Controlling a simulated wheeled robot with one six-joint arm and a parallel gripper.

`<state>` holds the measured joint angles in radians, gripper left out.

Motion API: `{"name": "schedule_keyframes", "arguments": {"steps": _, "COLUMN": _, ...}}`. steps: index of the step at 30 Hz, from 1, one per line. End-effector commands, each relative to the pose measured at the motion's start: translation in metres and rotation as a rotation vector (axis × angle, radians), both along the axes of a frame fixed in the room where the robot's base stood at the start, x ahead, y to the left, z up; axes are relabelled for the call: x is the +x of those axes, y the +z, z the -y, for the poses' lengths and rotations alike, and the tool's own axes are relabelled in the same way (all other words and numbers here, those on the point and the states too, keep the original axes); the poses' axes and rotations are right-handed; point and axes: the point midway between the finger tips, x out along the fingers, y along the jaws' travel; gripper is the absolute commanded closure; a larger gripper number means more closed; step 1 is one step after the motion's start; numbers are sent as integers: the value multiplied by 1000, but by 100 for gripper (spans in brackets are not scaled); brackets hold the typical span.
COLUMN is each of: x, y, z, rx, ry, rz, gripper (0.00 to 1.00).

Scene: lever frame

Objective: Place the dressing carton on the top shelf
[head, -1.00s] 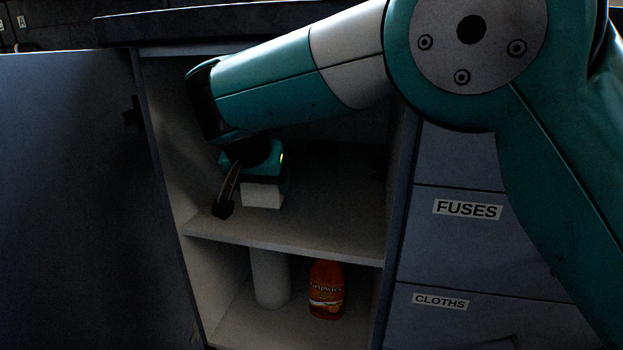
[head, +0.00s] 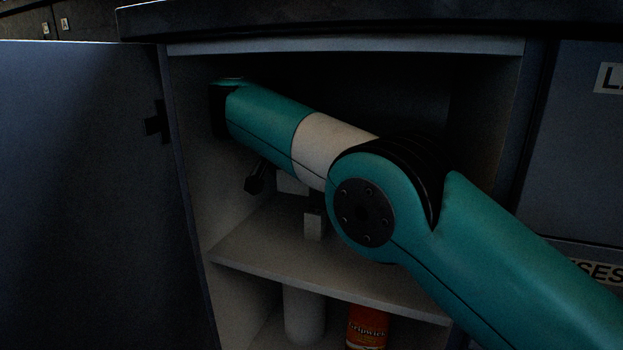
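My arm reaches into the upper compartment of the open cabinet. My gripper (head: 275,186) is at its far left end, above the shelf board (head: 290,257). One dark finger shows below the wrist; the other is hidden or too dark to make out. A pale face (head: 293,184), perhaps part of the dressing carton, shows just right of that finger, mostly behind my arm. A gap shows between finger and face. A small pale block (head: 314,224) shows lower right, seemingly at the shelf; I cannot tell whether it belongs to the carton.
A white cylinder (head: 304,315) and an orange bottle (head: 367,327) stand in the lower compartment. The open door (head: 85,190) is at left, the countertop (head: 370,20) above. Bare shelf shows left of the block.

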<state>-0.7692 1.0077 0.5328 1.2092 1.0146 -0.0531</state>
Motion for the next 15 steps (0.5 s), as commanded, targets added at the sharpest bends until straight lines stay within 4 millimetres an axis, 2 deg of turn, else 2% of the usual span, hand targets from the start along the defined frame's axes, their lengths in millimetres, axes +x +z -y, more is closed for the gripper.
{"name": "schedule_keyframes", "arguments": {"steps": 1, "x": 13, "y": 10, "z": 6, "rx": 0, "ry": -3, "rz": -1, "gripper": 47}}
{"name": "schedule_keyframes", "arguments": {"steps": 6, "x": 39, "y": 9, "z": 16, "rx": 2, "ry": 2, "rz": 1, "gripper": 47}}
{"name": "schedule_keyframes", "arguments": {"steps": 15, "x": 62, "y": 5, "z": 24, "rx": 3, "ry": 4, "rz": 2, "gripper": 47}}
